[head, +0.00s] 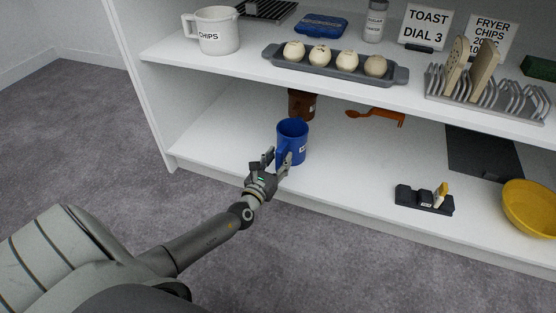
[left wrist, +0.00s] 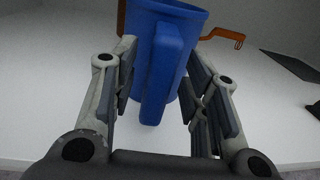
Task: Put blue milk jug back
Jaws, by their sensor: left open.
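The blue milk jug (head: 293,136) stands upright on the lower white shelf (head: 330,190), near its front left part. My left gripper (head: 276,163) is at the jug's front, its fingers open on either side of the jug's handle. In the left wrist view the blue jug (left wrist: 176,45) fills the upper middle, its handle (left wrist: 157,85) pointing toward me between the open fingers of the left gripper (left wrist: 160,95). A gap shows between the handle and the fingers on both sides. My right gripper is not in view.
A brown container (head: 301,103) stands behind the jug, with an orange utensil (head: 377,116) to its right. A black holder (head: 424,199) and a yellow bowl (head: 532,207) stand further right. The upper shelf (head: 235,62) overhangs, bearing a CHIPS mug (head: 217,31) and a grey tray (head: 335,70).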

